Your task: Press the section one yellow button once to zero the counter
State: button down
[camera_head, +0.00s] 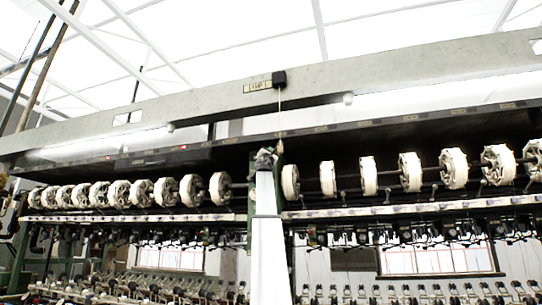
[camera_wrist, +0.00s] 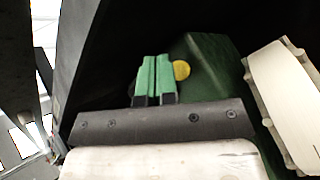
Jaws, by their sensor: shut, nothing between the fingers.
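The yellow button (camera_wrist: 181,70) is a small round disc in the wrist view, on or just in front of a dark green panel (camera_wrist: 212,62). My gripper (camera_wrist: 154,60) has green fingers that are shut together with nothing between them. The fingertips are just left of the button in the wrist view, and the right finger partly borders or covers its left edge. I cannot tell whether they touch it. In the head view my arm (camera_head: 268,230) rises in the middle, with its end by the green post between the two rows of reels. The button cannot be made out there.
A white reel (camera_wrist: 285,95) stands close at the right of the wrist view. Rows of white reels (camera_head: 328,178) run left and right in the head view. A long grey beam (camera_head: 350,78) with a small label crosses above. Dark machine parts lie left of my gripper.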

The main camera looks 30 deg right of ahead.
jog(key=s+a, duration=0.3)
jog(key=shift+s+a, duration=0.15)
jog(key=shift+a, duration=0.25)
dwell(0.3)
dwell(0.8)
